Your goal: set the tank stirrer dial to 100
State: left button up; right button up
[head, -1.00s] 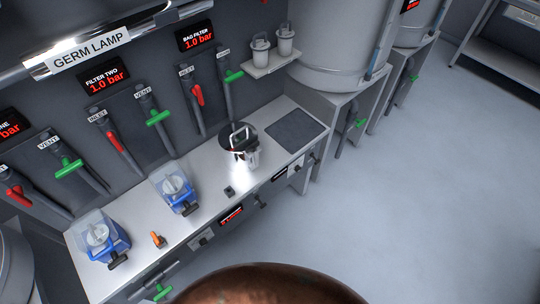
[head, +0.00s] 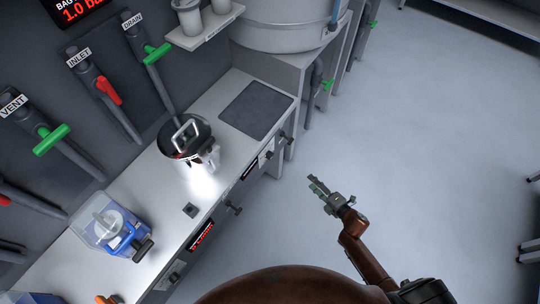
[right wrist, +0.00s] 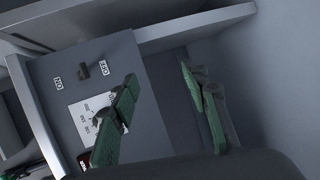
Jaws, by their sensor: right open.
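In the right wrist view a white scale plate (right wrist: 84,113) with small printed numbers sits on the grey front panel. My right gripper's finger covers part of it, so any dial pointer and its setting are hidden. A dark switch knob (right wrist: 83,71) between ON and OFF labels is beside the plate. In the head view this panel front (head: 265,158) is small, and I cannot read its labels. My right gripper (head: 314,184) is open and empty over the floor, right of the counter; its spread fingers (right wrist: 158,74) show in the wrist view, apart from the switch knob. My left gripper is not in view.
A blue-based clear container (head: 112,225) is at lower left.

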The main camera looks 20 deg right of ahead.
jog(key=w+a+r+n+y+b, duration=0.4)
jog(key=w+a+r+n, duration=0.1)
jog(key=r+n, duration=0.15)
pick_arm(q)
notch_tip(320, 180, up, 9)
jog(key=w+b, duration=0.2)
pick_arm(e)
jog(key=n+y, duration=0.3)
jog(key=n, duration=0.3)
send_near(272, 156)
jog(key=w+a+f, duration=0.1)
jog(key=w, duration=0.1)
jog(key=b+x, duration=0.2)
jog(key=x, duration=0.5)
jog(key=shift+a, duration=0.15)
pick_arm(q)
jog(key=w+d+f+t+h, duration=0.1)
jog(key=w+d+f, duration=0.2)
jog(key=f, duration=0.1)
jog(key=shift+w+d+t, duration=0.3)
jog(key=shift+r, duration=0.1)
pick_arm(e)
jog(key=shift+w, duration=0.1)
grip_shut()
